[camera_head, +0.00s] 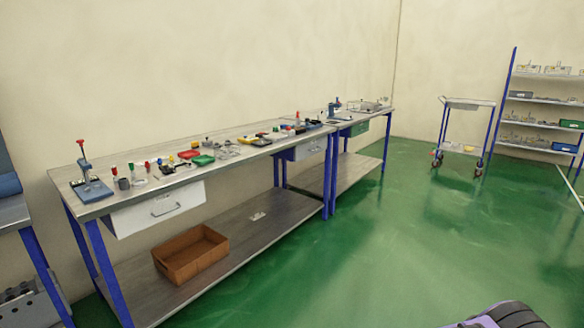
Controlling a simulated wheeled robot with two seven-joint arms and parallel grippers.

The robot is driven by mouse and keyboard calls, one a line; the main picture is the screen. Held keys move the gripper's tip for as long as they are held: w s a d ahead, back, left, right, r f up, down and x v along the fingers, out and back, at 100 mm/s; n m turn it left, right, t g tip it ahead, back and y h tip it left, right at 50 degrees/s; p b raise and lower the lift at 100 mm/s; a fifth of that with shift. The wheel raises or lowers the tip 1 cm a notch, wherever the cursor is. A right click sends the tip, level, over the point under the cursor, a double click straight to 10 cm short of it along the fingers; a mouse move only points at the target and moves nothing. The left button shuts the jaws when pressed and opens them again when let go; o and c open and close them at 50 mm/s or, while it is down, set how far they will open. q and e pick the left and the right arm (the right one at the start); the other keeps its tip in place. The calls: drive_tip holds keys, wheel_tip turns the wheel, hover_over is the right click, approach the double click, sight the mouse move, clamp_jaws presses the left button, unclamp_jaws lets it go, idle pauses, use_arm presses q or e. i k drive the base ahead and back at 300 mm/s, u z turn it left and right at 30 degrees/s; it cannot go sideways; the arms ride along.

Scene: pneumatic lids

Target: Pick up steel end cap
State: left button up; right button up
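A long steel-topped workbench (235,158) with blue legs stands along the wall at the left and middle. Many small parts lie on it, too small to tell apart, and I cannot make out which one is the steel end cap. Small grey cylindrical parts (123,183) stand near the bench's left end, beside a press with a red knob (90,185). Neither of my grippers shows in this view.
A brown crate (190,255) sits on the bench's lower shelf. A white drawer (160,208) hangs under the top. A wheeled trolley (470,102) and a shelf rack (545,102) stand at the right. The green floor (350,250) in front is clear.

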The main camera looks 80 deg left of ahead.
sight(123, 184)
drive_tip(key=u, duration=3.05)
drive_tip(key=i, duration=1)
drive_tip(key=z, duration=0.45)
drive_tip(key=i, duration=0.9)
drive_tip(key=u, duration=0.9)
drive_tip(key=i, duration=0.6)
drive_tip(key=u, duration=0.6)
